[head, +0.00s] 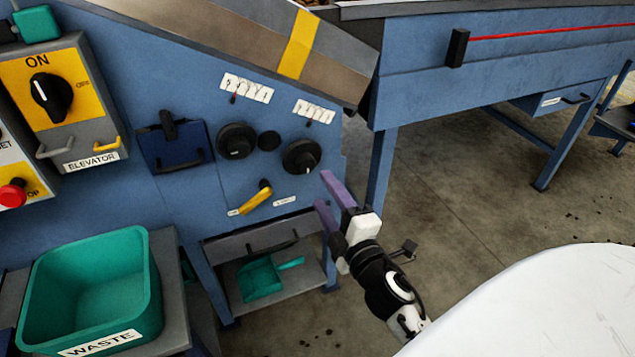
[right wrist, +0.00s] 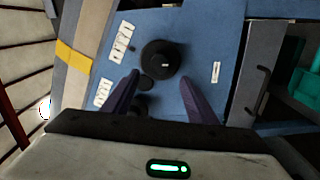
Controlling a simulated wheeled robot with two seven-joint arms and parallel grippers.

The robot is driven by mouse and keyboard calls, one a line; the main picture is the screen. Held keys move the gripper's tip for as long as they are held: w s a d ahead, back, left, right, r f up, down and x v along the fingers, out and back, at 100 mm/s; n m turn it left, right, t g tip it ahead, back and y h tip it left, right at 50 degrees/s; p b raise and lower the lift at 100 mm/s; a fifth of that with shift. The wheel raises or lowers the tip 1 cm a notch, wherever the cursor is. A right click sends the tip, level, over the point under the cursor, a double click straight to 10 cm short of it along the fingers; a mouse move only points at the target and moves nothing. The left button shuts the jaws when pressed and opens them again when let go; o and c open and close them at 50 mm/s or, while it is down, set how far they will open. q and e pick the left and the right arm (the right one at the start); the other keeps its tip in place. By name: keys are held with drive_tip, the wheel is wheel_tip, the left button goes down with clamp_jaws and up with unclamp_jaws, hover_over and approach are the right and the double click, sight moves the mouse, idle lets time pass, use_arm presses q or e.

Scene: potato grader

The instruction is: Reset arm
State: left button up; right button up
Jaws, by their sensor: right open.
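My right gripper (head: 326,196) is in the head view right of the blue machine panel (head: 200,190), its two purple fingers spread apart and empty. In the right wrist view the open fingers (right wrist: 157,90) point at the panel, with a black knob (right wrist: 162,57) seen between and beyond them. In the head view two black knobs, the left one (head: 237,141) and the right one (head: 301,156), sit on the panel near a yellow lever (head: 256,198). I cannot tell whether the fingers touch the panel; no object is between them. My left gripper is not in view.
A green bin (head: 150,270) labelled WASTE stands at lower left. An ELEVATOR switch box (head: 98,128) is above it. A green scoop (head: 262,280) lies on a shelf under the panel. A white rounded surface (head: 540,310) fills the lower right. Open floor (head: 460,190) lies right of the gripper.

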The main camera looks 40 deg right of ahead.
drive_tip(key=shift+v, duration=0.85)
use_arm(q)
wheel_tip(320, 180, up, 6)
drive_tip(key=p, duration=0.8)
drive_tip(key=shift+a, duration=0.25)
use_arm(e)
drive_tip(key=s+a+f+m+g+y, duration=0.6)
drive_tip(key=s+a+f+m+g, duration=0.3)
drive_tip(key=s+a+f, duration=0.5)
drive_tip(key=s+a+m, duration=0.1)
drive_tip(key=s+a, duration=0.1)
drive_tip(key=a, duration=0.1)
drive_tip(key=shift+s+a+m+y, duration=0.2)
drive_tip(key=shift+s+m+y, duration=0.1)
drive_tip(key=shift+s+m, duration=0.1)
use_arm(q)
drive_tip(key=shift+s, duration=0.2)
